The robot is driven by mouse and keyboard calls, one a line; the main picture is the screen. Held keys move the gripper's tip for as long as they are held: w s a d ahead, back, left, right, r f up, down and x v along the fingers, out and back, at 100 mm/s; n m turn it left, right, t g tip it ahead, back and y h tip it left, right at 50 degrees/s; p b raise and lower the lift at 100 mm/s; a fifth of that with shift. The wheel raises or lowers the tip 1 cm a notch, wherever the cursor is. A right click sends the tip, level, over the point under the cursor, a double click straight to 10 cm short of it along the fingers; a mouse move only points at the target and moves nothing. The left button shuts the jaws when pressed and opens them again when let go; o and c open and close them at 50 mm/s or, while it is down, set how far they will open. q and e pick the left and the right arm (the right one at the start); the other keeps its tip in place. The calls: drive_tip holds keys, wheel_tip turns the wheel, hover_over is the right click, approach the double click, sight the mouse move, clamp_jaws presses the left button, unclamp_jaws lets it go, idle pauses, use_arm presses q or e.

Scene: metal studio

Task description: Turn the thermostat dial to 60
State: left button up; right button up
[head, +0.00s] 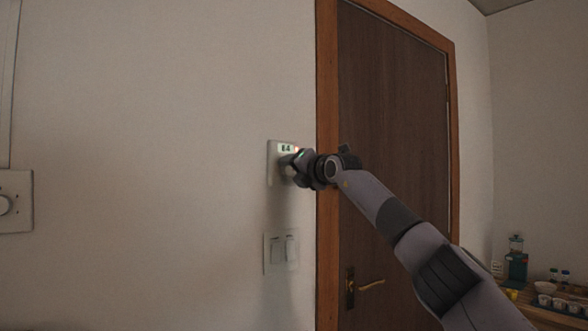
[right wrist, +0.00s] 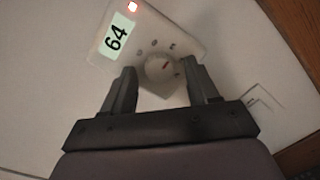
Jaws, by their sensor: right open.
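The thermostat (head: 272,162) is a pale plate on the wall left of the door frame, partly hidden by my right gripper in the head view. It also shows in the right wrist view (right wrist: 192,42), where its display (right wrist: 117,36) reads 64 and a red light glows beside it. My right gripper (head: 292,164) is at the thermostat. In the right wrist view its open fingers (right wrist: 160,82) stand on either side of the dial; I cannot tell whether they touch it. My left gripper is out of view.
A light switch plate (head: 280,253) is below the thermostat. A brown door (head: 390,130) with a brass handle (head: 371,284) stands to the right. Another plate with a round knob (head: 14,203) is at the far left. A counter with cups (head: 560,303) is at lower right.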

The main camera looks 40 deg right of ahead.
drive_tip(key=c, duration=1)
drive_tip(key=shift+c, duration=0.2)
drive_tip(key=shift+n, duration=0.3)
drive_tip(key=n, duration=0.3)
drive_tip(key=shift+n+t+p, duration=0.4)
drive_tip(key=shift+n+p, duration=0.55)
drive_tip(key=shift+n, duration=1.35)
